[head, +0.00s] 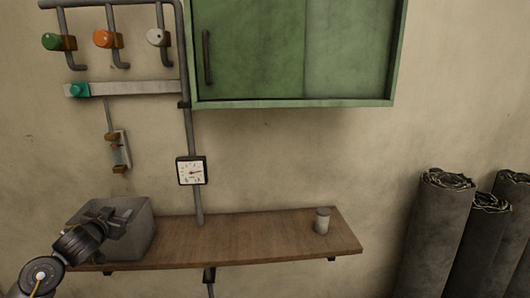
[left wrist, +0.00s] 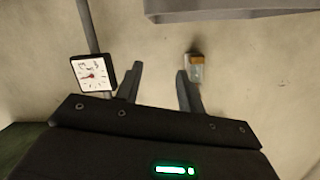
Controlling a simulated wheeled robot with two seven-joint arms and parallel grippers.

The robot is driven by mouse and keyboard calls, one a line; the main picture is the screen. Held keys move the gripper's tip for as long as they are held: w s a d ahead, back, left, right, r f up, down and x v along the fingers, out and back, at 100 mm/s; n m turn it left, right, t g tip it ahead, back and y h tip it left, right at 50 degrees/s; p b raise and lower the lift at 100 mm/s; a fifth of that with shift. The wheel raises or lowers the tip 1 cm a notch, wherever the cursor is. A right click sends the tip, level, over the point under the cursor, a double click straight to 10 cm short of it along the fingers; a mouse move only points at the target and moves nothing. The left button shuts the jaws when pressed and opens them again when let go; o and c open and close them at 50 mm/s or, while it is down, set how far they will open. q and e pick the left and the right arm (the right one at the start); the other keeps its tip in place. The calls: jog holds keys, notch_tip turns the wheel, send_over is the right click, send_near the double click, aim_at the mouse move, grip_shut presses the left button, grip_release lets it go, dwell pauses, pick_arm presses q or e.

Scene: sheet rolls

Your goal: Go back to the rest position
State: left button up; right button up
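My left gripper (head: 126,215) is at the lower left of the head view, in front of the grey box on the shelf. In the left wrist view its two dark fingers (left wrist: 159,70) stand apart with nothing between them, so it is open and empty. Whether it touches the box cannot be told. My right gripper is in neither view.
A wooden shelf (head: 250,238) carries the grey box (head: 140,238) and a small canister (head: 322,221). A gauge (head: 191,171), pipes with valves (head: 104,39) and a green cabinet (head: 290,50) are on the wall. Dark sheet rolls (head: 437,235) stand at right.

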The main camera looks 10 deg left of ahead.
pick_arm(q)
jog(key=s+d+f+m+g+h, duration=0.1)
jog(key=s+d+f+g, duration=0.2)
jog(key=s+d+f, duration=0.55)
jog(key=s+d+f+g, duration=0.2)
jog(key=s+d+f, duration=0.4)
jog(key=f, duration=0.6)
jog(key=s+d+f+g+h, duration=0.1)
jog(key=s+d+f+g, duration=0.15)
jog(key=s+d, duration=0.4)
jog(key=s+d+f+g+h, duration=0.1)
jog(key=s+d+f+g, duration=0.2)
jog(key=s, duration=0.7)
jog(key=s+d+f+g+h, duration=0.1)
jog(key=s+d+f, duration=0.1)
jog(key=s+d, duration=0.55)
jog(key=s+a+f+g+b, duration=0.1)
jog(key=s+f+b, duration=0.15)
jog(key=f, duration=1.45)
jog(key=s+a+f+g+b, duration=0.1)
jog(key=f+b, duration=0.3)
jog(key=f, duration=1.3)
jog(key=s+a+f+b, duration=0.2)
jog(key=s+f+b, duration=0.1)
jog(key=s+f, duration=1.2)
notch_tip(320, 180, down, 3)
jog(key=shift+a+r+m+g, duration=0.1)
jog(key=shift+a+m+g, duration=0.25)
jog(key=shift+a+m, duration=0.05)
